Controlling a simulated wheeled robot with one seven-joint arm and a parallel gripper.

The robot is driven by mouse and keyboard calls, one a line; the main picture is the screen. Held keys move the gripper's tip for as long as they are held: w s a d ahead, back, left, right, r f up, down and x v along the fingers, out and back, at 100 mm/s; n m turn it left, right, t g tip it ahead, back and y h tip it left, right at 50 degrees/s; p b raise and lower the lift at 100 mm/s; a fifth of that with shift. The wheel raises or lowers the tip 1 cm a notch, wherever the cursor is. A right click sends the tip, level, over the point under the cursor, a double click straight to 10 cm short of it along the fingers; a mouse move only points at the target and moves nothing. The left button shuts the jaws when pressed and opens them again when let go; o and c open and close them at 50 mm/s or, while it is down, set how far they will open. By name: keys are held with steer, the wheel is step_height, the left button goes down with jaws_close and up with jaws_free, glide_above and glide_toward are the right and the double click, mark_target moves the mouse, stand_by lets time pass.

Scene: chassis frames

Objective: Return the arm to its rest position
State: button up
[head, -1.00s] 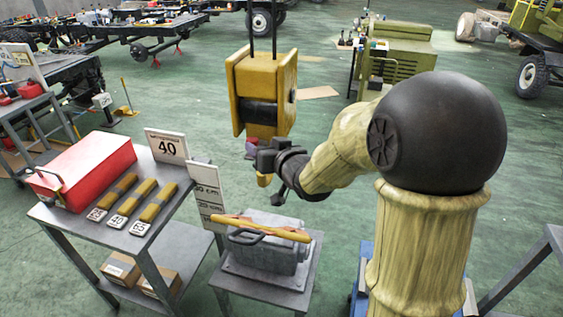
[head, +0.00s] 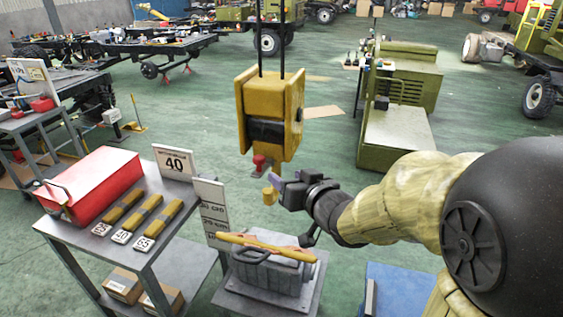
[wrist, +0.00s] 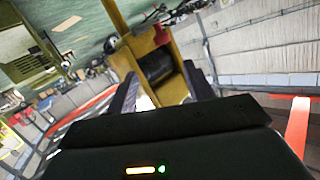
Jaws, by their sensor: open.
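My arm reaches in from the right of the head view, bent at its large dark joint. My gripper (head: 277,184) is in the air, just below and right of the yellow hoist block (head: 252,130). In the wrist view, the two fingers of my gripper (wrist: 160,88) stand apart with nothing held between them. The yellow block (wrist: 158,66) shows beyond and between the fingers there. In the head view the fingers are small and partly overlap.
Below my gripper, a grey stand (head: 230,304) bears a grey metal case (head: 272,276) with a yellow sling on top. At left, a table (head: 98,244) holds a red toolbox (head: 100,180) and several yellow slings. A green machine (head: 395,140) stands behind my arm. Open floor lies behind the hoist block.

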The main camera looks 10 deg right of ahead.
steer(key=s+d+f+g+h, duration=0.2)
steer(key=s+d+f+g, duration=0.1)
steer(key=s+f+g, duration=0.2)
steer(key=s+d+f+m+g+h+p, duration=0.1)
steer(key=s+d+f+g+h, duration=0.2)
steer(key=s+f+g, duration=0.3)
steer(key=s+f, duration=0.3)
steer(key=f, duration=0.1)
steer(key=shift+s+d+f+m+g, duration=0.15)
steer(key=shift+s+m+g, duration=0.15)
steer(key=shift+s, duration=0.1)
steer(key=shift+s, duration=0.15)
